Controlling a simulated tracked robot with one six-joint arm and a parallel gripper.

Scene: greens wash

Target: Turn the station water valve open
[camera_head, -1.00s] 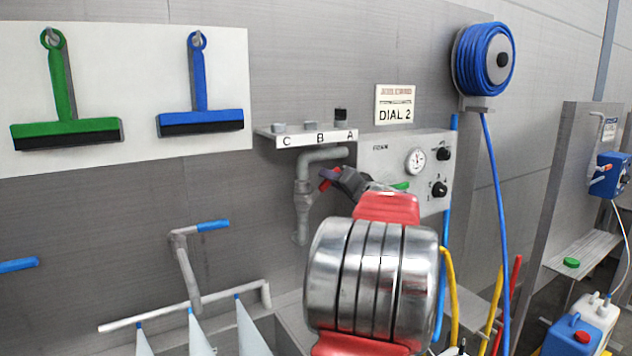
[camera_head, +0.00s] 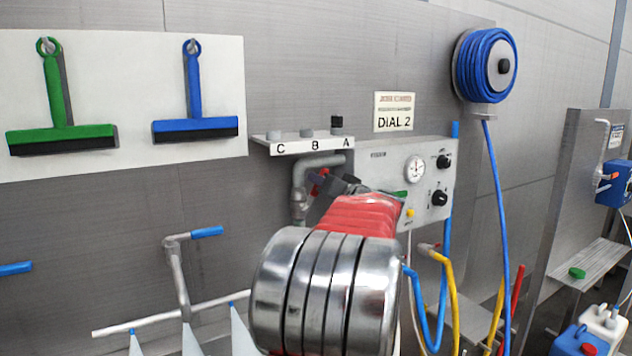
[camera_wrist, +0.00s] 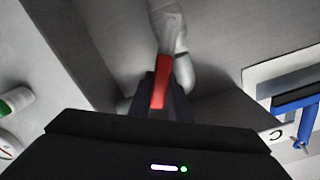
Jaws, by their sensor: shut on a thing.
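The station water valve has a red lever (camera_wrist: 159,84) in front of a grey pipe (camera_wrist: 168,28) in the wrist view. There the lever looks roughly in line with the pipe. My gripper (camera_wrist: 163,92) is shut on the lever, with a dark finger on each side of it. In the head view a small part of the red lever (camera_head: 319,184) shows beside the grey pipe (camera_head: 301,180), at the dark fingertips. My arm hides the lower pipe and most of the valve there.
A grey panel (camera_head: 430,160) with a gauge (camera_head: 414,170) and black knobs is right of the pipe. A lettered shelf (camera_head: 300,147) is above it. Blue and yellow hoses (camera_head: 450,285) hang at lower right. A blue hose reel (camera_head: 486,65) and squeegees are on the wall.

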